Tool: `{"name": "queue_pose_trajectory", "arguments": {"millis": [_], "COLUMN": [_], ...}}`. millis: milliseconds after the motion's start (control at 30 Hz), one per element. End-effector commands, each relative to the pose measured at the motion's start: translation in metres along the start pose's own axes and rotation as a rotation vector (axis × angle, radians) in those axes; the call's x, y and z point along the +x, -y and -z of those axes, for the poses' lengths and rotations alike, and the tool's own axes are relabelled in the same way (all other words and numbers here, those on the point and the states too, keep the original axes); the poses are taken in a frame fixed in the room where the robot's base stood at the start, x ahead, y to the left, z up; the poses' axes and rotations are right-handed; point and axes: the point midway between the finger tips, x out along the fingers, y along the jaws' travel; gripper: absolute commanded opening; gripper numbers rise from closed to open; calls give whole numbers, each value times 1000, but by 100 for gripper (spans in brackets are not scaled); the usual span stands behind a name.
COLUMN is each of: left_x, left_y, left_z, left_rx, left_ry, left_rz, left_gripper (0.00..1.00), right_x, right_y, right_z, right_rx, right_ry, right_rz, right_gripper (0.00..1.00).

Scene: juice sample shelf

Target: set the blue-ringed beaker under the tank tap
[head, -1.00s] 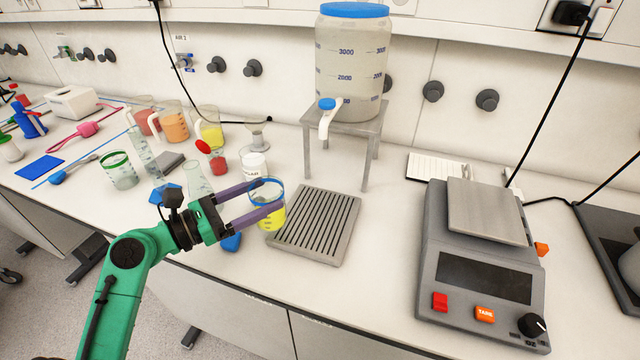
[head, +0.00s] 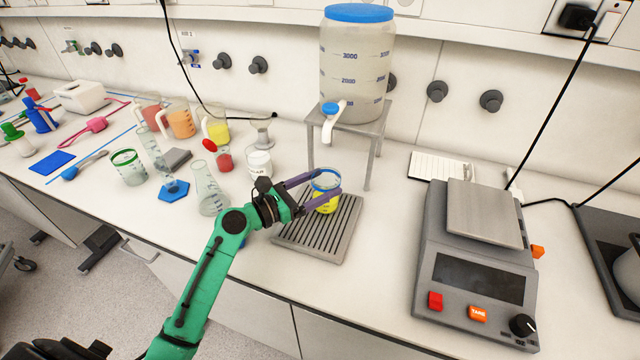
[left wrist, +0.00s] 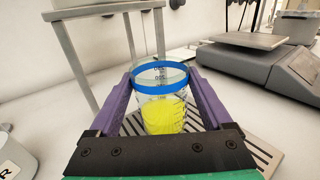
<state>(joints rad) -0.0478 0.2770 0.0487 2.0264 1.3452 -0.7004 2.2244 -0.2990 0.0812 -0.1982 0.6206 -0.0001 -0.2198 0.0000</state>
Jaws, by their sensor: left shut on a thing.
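The blue-ringed beaker (head: 326,191) holds yellow liquid and is upright between the purple fingers of my left gripper (head: 318,190). The gripper is shut on it. In the left wrist view the beaker (left wrist: 163,105) sits between both fingers, over the slatted drip tray (head: 318,247). I cannot tell whether its base touches the tray. The tank (head: 355,70) has a blue lid and stands on a grey metal stand (head: 368,150). Its tap (head: 332,118), white with a blue knob, hangs over the tray's back part, above and slightly behind the beaker. My right gripper is not in view.
A scale (head: 478,260) stands to the right. A green-ringed beaker (head: 129,168), a flask (head: 208,190) and several coloured-liquid beakers stand to the left. A white jar (head: 259,164) stands close behind my left gripper. Bench between tray and scale is clear.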

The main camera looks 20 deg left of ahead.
Motion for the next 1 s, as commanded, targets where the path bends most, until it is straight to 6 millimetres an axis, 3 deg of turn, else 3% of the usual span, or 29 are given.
{"name": "queue_pose_trajectory", "arguments": {"millis": [67,100,133,433,533,900,1000], "left_x": [0,0,0,-1,-12,-100,-115], "left_y": [0,0,0,0,-1,0,0], "left_z": [2,2,2,-2,2,4,2], "left_rx": [0,0,0,0,-1,0,0], "left_ry": [1,0,0,0,-2,-3,-2], "left_rz": [0,0,0,0,-2,-1,-1], "left_gripper": [15,91,100,100,100,100,100], "right_x": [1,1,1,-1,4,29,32], "right_y": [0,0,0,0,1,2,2], "right_z": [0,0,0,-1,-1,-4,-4], "right_rx": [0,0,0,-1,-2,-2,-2], "right_ry": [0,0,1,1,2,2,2], "right_rz": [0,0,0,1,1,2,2], "right_gripper": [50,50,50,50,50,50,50]}}
